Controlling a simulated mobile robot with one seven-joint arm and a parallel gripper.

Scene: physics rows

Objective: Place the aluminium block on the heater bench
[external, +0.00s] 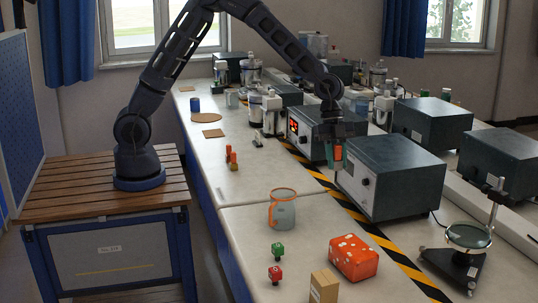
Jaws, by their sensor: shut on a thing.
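My gripper (336,160) hangs pointing down at the end of the arm, in front of the grey instrument boxes and near the black-and-yellow stripe. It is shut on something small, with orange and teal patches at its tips. At this size I cannot tell which patch is finger and which is held thing. I cannot pick out the aluminium block for certain. The long pale bench (238,192) runs under the arm. No part of it is clearly marked as the heater bench.
Grey instrument boxes (408,190) stand right of the hazard stripe (381,239), one with a red display (294,127). In front are a grey-and-orange mug (284,212), a red spotted box (354,258), a cardboard box (324,287) and small green (278,250) and red (275,274) pieces.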

